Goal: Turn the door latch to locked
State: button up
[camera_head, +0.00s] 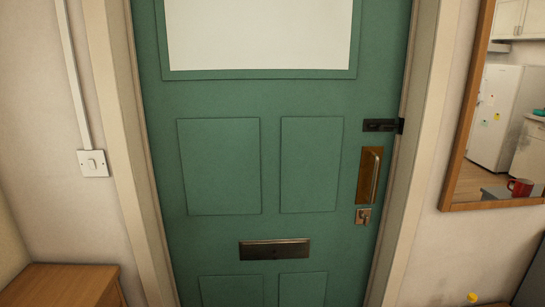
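A green panelled door (270,100) fills the middle of the head view and looks closed in its frame. A dark sliding bolt (380,125) sits at its right edge, reaching to the frame. Below it is a brass plate with a pull handle (374,176). Under the handle is a small brass latch (363,216) with a turn piece, too small to tell its position clearly. My gripper is not in view.
A mail slot (274,250) is low on the door. A light switch (93,163) is on the left wall, above a wooden cabinet (70,285). A wood-framed mirror (466,135) hangs on the right, reflecting a fridge and a red mug. A small yellow item (472,297) is at bottom right.

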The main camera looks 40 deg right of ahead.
aim_at(364, 217)
jog(key=u, duration=1.35)
jog(key=k, duration=0.1)
jog(key=z, duration=2.7)
